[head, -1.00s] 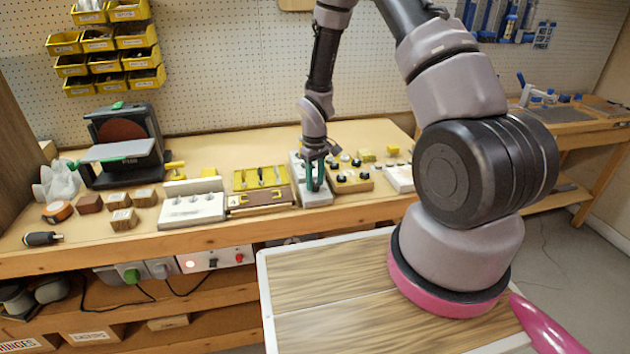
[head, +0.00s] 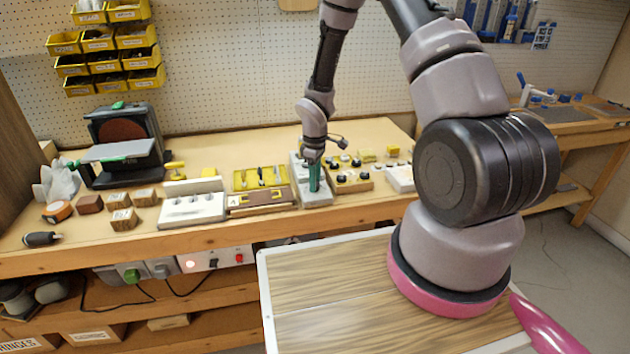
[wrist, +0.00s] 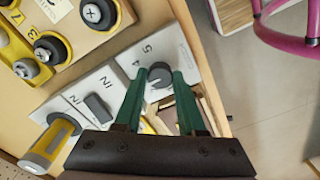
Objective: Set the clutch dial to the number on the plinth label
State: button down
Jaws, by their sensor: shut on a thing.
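My gripper (wrist: 162,84) has green fingers that close on both sides of the dark round clutch dial (wrist: 160,75). The dial sits on a light grey plinth (wrist: 172,48) with the numbers 4 and 5 printed beside it, and it bears a pale pointer line. A second pale plate (wrist: 88,80) with a dark raised bar and partly readable black marks lies to the left. I cannot tell which marking is the plinth label. In the head view my gripper (head: 314,178) stands upright over the grey plinth (head: 318,200), hiding the dial.
A yellow tray and brown block (head: 258,200) lie close on the left, beside a white switch block (head: 190,210). The bench's front edge (head: 200,236) is near. A sander (head: 122,150) stands at the far left.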

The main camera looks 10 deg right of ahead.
dwell(0.3)
jog(key=c, duration=0.5)
grip_release()
notch_tip(320, 180, up, 11)
jog(key=shift+f, duration=0.1)
